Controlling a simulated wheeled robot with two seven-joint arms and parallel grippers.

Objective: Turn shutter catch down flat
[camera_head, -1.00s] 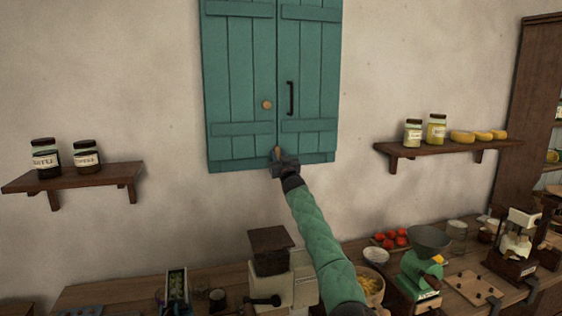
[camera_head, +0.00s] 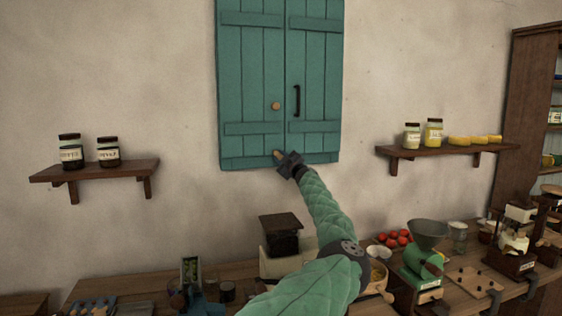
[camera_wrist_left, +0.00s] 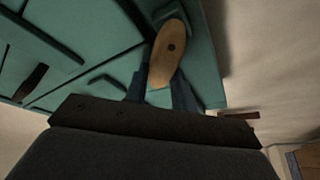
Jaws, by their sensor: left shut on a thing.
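The shutter catch (camera_head: 277,154) is a small tan wooden tab at the bottom of the closed teal shutters (camera_head: 252,70), near the seam between the two leaves. It leans toward the upper left in the head view. My left gripper (camera_head: 287,160) is at the catch, its arm reaching up from below. In the left wrist view the catch (camera_wrist_left: 168,50) is a rounded wooden piece with a dark pin, and its lower end is between the dark fingers (camera_wrist_left: 160,88). The gripper is shut on it. My right gripper is not in view.
A round wooden knob (camera_head: 276,106) and a black handle (camera_head: 297,101) are higher on the shutters. Wall shelves with jars are at left (camera_head: 95,171) and right (camera_head: 440,150). The counter below holds grinders, including a green one (camera_head: 423,265).

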